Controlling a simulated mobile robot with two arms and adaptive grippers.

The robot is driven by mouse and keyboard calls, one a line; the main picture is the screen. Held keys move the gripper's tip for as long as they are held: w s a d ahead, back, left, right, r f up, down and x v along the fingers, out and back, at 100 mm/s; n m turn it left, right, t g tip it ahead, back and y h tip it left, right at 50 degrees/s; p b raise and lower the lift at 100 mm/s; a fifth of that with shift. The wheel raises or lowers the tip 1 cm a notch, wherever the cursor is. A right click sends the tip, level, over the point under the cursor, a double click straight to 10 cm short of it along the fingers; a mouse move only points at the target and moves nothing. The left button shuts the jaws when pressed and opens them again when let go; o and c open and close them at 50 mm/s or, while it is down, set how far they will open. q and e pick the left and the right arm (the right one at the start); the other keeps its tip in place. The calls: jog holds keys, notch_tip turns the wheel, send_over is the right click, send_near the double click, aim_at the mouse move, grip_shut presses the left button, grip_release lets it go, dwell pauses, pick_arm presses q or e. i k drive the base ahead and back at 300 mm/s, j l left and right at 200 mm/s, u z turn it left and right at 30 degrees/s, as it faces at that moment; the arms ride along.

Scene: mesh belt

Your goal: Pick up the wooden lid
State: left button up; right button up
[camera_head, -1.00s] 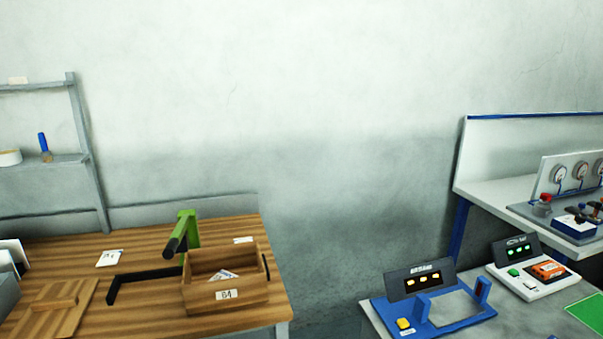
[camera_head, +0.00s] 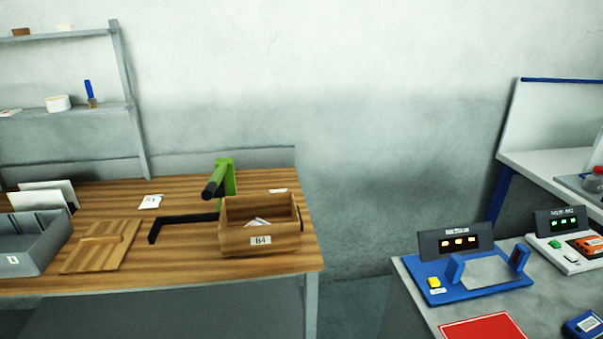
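The wooden lid (camera_head: 88,258) lies flat on the wooden table (camera_head: 180,268), on its left part. It is a striped brown square board with a raised wooden handle bar across its middle. It lies between a grey bin and a wooden box labelled B4 (camera_head: 260,240). The box is open at the top and has white papers inside. Neither of my grippers shows in the view.
A grey bin (camera_head: 38,262) stands close at the lid's left. A green stand with a black bar (camera_head: 226,178) and a black L-shaped bracket (camera_head: 185,219) are behind and right of the lid. A blue device (camera_head: 466,285) sits on the grey table at right.

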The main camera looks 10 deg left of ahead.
aim_at(104, 246)
jog(key=u, duration=1.5)
